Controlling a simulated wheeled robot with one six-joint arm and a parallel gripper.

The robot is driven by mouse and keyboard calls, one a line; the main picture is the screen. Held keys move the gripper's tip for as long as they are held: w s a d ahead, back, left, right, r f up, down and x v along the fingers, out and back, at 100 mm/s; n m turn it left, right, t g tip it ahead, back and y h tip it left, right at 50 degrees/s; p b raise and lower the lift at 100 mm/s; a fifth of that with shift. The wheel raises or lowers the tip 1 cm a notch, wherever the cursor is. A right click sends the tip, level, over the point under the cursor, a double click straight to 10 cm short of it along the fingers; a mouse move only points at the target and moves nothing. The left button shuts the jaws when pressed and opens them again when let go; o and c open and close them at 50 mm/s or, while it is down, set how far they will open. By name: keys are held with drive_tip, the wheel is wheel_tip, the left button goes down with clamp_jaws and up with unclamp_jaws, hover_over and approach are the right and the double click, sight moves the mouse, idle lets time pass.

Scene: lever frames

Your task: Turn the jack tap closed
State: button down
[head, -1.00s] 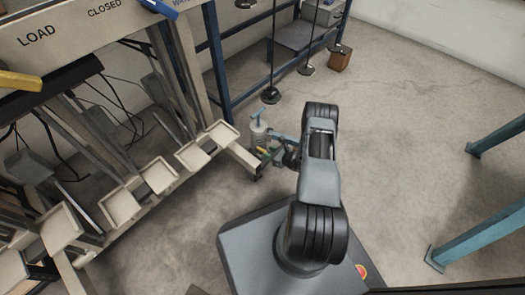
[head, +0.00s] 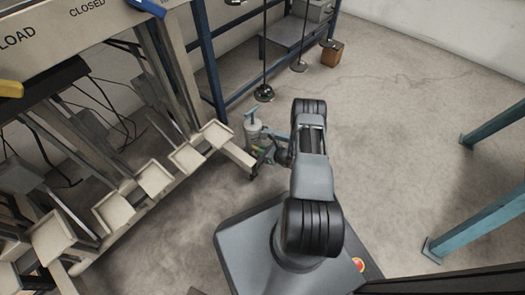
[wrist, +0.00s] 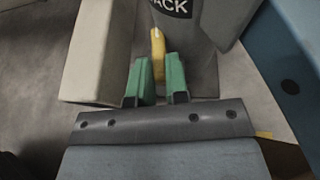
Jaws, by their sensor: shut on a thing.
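The jack (head: 253,130) is a grey upright cylinder with a teal top, standing on the floor at the end of the lever frame. In the wrist view its grey body (wrist: 192,55) carries a dark label reading "ACK". The tap's yellow lever (wrist: 158,50) points from the jack toward me. My gripper (wrist: 159,82) has green fingers, one on each side of the yellow lever, and is shut on it. In the head view my gripper (head: 266,150) is low beside the jack, partly hidden by my arm.
The cream lever frame with pedals (head: 187,157) fills the left side. A blue rack (head: 213,75) stands behind the jack. Teal posts (head: 480,225) stand at the right. A brown box (head: 331,53) is at the back. Open floor lies right of my arm.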

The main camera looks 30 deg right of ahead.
drive_tip(key=shift+s+a+m+t+h+p, duration=0.2)
drive_tip(key=shift+m+t+h+p, duration=0.25)
drive_tip(key=shift+m+h, duration=0.25)
drive_tip(key=c, duration=1.1)
unclamp_jaws()
